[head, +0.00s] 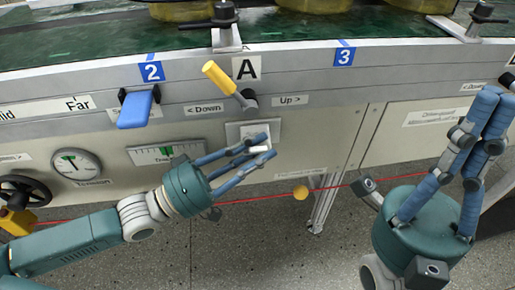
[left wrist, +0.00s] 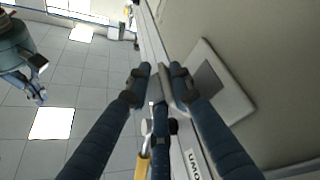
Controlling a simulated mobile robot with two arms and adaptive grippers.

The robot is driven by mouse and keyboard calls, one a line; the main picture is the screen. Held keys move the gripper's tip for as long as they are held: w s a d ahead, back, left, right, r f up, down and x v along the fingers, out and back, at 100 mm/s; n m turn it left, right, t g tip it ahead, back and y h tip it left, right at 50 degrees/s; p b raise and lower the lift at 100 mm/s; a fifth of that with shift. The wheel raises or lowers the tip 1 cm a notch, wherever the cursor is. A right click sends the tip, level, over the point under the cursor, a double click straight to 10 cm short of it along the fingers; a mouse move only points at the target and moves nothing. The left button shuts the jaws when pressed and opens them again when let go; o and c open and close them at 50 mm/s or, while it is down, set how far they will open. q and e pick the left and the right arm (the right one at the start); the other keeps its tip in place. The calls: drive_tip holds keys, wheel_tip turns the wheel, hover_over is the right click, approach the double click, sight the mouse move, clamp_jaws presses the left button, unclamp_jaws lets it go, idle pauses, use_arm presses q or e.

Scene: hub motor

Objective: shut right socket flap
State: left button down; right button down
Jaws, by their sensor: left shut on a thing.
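The socket (head: 240,132) is a pale square plate on the machine's front panel, below the black-on-white A label. It also shows in the left wrist view (left wrist: 235,103), with a grey square on its face. My left gripper (head: 263,146) has its fingers at the plate and is shut on the pale flap (left wrist: 166,84). The fingers (left wrist: 158,85) hide much of the flap, so its exact angle is hard to tell. My right gripper (head: 489,92) is at the far right, apart from the socket, fingertips together and empty.
A yellow-handled lever (head: 219,78) and a blue lever (head: 135,110) stick out above the socket. A red cable (head: 340,187) with a yellow knob (head: 300,192) runs below it. Gauges (head: 76,163) and a black handwheel (head: 25,191) are at the left.

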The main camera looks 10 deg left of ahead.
use_arm(q)
drive_tip(key=shift+s+d+r, duration=0.1)
drive_tip(key=shift+s+d, duration=0.05)
drive_tip(key=shift+s, duration=0.1)
drive_tip(key=c, duration=1.6)
unclamp_jaws()
drive_tip(key=shift+c, duration=0.2)
drive_tip(key=shift+s+a, duration=0.1)
drive_tip(key=shift+a, duration=0.2)
drive_tip(key=v, duration=1.1)
drive_tip(key=shift+s, duration=0.15)
drive_tip(key=shift+a, duration=0.15)
